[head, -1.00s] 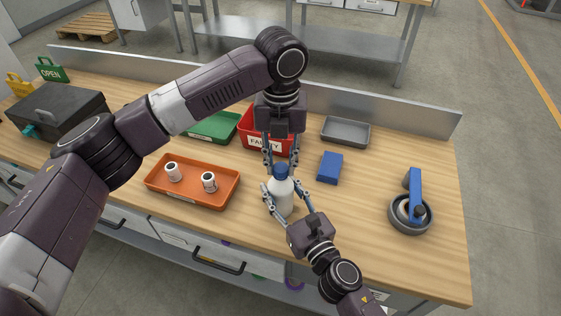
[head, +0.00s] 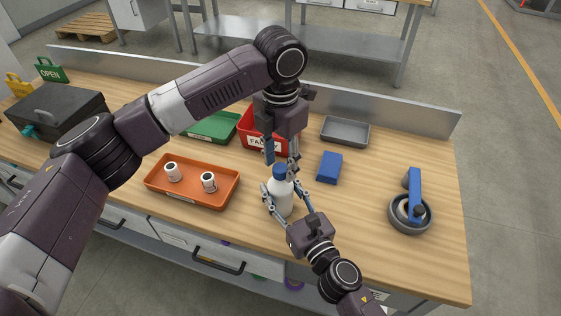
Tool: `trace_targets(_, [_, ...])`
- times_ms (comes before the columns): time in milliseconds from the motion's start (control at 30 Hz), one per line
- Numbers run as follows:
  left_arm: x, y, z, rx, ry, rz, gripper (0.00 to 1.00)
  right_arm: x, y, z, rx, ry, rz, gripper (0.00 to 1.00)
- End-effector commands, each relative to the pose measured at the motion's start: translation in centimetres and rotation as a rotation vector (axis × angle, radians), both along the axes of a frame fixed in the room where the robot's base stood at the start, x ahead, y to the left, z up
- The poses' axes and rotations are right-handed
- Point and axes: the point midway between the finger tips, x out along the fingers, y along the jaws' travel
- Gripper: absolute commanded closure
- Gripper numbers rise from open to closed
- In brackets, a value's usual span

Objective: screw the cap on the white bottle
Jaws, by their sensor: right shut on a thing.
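The white bottle (head: 281,198) stands upright on the wooden bench, with a blue cap (head: 280,170) on its top. I cannot tell how tight the cap sits. My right gripper (head: 284,187) comes from the front and is shut on the bottle's body, one finger on each side. My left gripper (head: 281,165) points down from above, its fingers apart on either side of the cap. A gap shows between these fingers and the cap.
An orange tray (head: 190,202) with two white cylinders lies left of the bottle. A red bin (head: 262,142) and a green tray (head: 213,128) are behind. A blue block (head: 330,168), a grey tray (head: 345,132) and a blue-handled round device (head: 410,213) are on the right.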

Motion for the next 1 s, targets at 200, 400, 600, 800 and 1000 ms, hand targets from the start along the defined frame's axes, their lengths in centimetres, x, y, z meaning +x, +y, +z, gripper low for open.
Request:
trace_targets(200, [-0.1,0.0,-0.1,-0.001,0.002,-0.001,0.58,0.0,0.0,-0.1,0.000,0.001,0.001,1.00])
trace_targets(400, [0.0,-0.1,1.0,-0.001,0.001,-0.001,0.58,0.0,0.0,-0.1,0.000,0.001,0.001,1.00])
trace_targets(600, [-0.1,-0.1,3.7,-0.001,0.001,-0.001,0.58,0.0,0.0,-0.1,0.000,0.001,0.000,1.00])
trace_targets(800, [-0.1,-0.1,4.4,-0.001,0.004,-0.001,0.58,0.0,0.0,-0.1,0.000,0.001,0.000,1.00])
trace_targets(1000, [-0.1,-0.1,4.4,0.000,0.003,0.005,0.61,0.0,0.0,0.0,0.000,0.000,0.000,1.00])
